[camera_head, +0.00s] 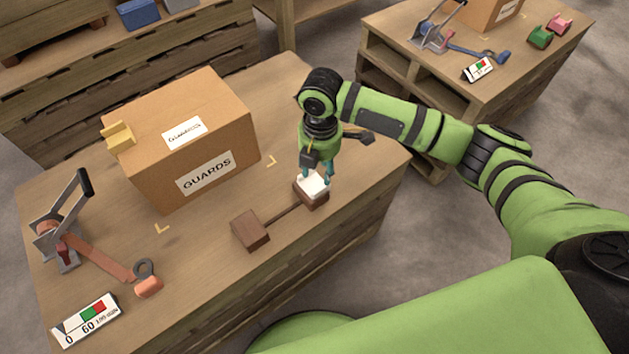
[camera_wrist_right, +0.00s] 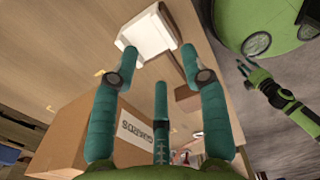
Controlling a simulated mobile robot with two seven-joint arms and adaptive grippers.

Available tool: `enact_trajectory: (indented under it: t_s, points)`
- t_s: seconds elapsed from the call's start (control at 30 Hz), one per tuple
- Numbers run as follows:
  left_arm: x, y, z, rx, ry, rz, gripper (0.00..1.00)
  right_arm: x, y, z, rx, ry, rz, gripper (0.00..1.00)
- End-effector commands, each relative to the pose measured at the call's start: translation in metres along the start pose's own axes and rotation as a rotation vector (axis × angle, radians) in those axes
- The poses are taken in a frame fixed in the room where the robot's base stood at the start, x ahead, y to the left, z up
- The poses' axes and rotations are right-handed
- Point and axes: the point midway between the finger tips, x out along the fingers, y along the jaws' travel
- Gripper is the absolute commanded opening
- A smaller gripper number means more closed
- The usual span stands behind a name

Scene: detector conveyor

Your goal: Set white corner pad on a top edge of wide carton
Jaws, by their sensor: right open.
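The wide carton (camera_head: 240,123), labelled GUARDS, stands closed on the pallet table. Its side also shows in the right wrist view (camera_wrist_right: 78,128). The white corner pad (camera_head: 313,183) sits on one block of a brown two-block stand (camera_head: 250,230), right of the carton. In the right wrist view the pad (camera_wrist_right: 147,33) lies just beyond the fingertips. My right gripper (camera_head: 317,172) is open above the pad, its teal fingers close around it; contact is unclear. My left gripper (camera_wrist_right: 244,66) appears small in the right wrist view, its jaws unclear.
A yellow corner pad (camera_head: 119,137) sits on the carton's left top edge. A strapping tool (camera_head: 62,230) with an orange strap and a gauge card (camera_head: 86,320) lie at the table's left. Another pallet table (camera_head: 430,75) with a carton and tools stands at upper right.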

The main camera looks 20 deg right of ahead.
Motion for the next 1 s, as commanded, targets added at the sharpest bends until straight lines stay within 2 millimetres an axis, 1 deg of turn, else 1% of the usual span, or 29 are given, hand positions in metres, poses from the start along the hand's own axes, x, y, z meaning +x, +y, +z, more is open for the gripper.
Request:
enact_trajectory:
  t_s: [0.07, 0.27, 0.43, 0.5, 0.6, 0.73, 0.87, 0.97, 1.0]
  points:
    - [0.001, 0.001, 0.004, 0.000, -0.006, 0.001, 0.44, 0.002, 0.001, 0.005, -0.006, -0.008, -0.008, 0.45]
    - [0.002, 0.001, 0.005, 0.000, -0.007, 0.001, 0.44, 0.023, -0.001, 0.005, -0.007, -0.006, -0.008, 0.45]
    - [0.003, 0.001, 0.003, 0.000, -0.001, 0.001, 0.44, 0.048, -0.007, 0.008, -0.005, -0.007, -0.009, 0.45]
    - [0.005, 0.001, 0.001, 0.000, 0.004, 0.001, 0.44, 0.058, -0.006, 0.008, -0.006, -0.006, -0.007, 0.45]
    - [0.006, 0.001, -0.004, 0.001, 0.015, 0.000, 0.44, 0.067, -0.006, 0.008, -0.007, -0.007, -0.005, 0.45]
    - [0.006, 0.000, -0.013, 0.001, 0.031, -0.001, 0.44, 0.069, -0.006, 0.008, -0.007, -0.007, -0.004, 0.45]
    - [0.006, -0.001, -0.018, 0.001, 0.038, -0.002, 0.44, 0.069, -0.006, 0.008, -0.007, -0.007, -0.004, 0.45]
    - [0.006, -0.001, -0.018, 0.001, 0.038, -0.002, 0.44, 0.069, -0.006, 0.008, -0.007, -0.007, -0.004, 0.09]
    - [0.006, -0.001, -0.017, 0.001, 0.037, -0.002, 0.44, 0.069, -0.006, 0.008, -0.007, -0.007, -0.004, 0.00]
